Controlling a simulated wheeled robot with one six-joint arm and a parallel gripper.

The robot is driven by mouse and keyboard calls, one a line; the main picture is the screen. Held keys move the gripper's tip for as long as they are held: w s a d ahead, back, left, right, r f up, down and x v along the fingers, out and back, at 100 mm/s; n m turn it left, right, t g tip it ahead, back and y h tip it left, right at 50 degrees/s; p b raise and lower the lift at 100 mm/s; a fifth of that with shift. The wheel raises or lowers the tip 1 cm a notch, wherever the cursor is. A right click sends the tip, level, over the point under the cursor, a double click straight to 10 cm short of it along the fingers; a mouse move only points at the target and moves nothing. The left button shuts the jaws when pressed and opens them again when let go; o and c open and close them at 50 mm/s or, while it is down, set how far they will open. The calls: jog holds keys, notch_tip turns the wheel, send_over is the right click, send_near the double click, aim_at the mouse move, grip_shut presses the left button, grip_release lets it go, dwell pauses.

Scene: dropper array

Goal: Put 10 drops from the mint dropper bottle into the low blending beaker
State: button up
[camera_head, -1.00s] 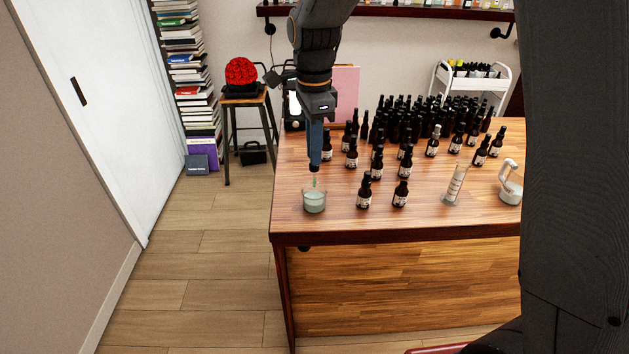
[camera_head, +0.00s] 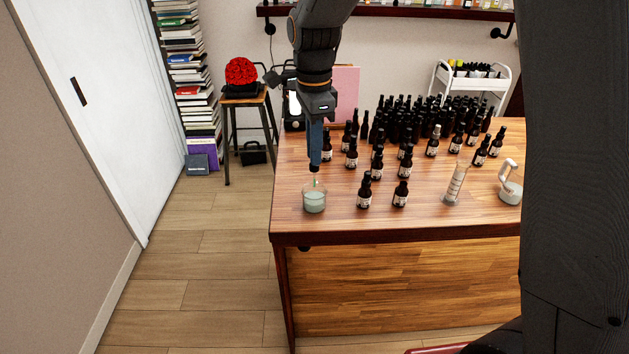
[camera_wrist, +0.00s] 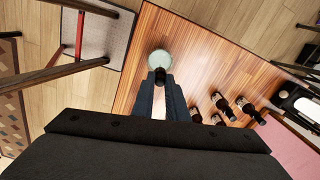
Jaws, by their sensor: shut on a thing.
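My gripper (camera_head: 315,163) points straight down and is shut on a black-topped dropper (camera_wrist: 160,76). The beaker is short, clear glass with pale greenish contents, near the table's front left corner. It also shows in the wrist view (camera_wrist: 160,58), just beyond the fingertips. Whether the tip touches the liquid, and whether a drop is falling, I cannot tell. Labels are too small to read, so I cannot tell which bottle is mint.
Two dark bottles (camera_head: 364,194) (camera_head: 401,195) stand right of the beaker. Many more bottles (camera_head: 405,125) crowd the back of the wooden table (camera_head: 335,222). The table's left edge is close to the beaker.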

jog(key=shift+r, duration=0.1)
jog(key=shift+r+p, duration=1.55)
jog(key=shift+r, duration=0.35)
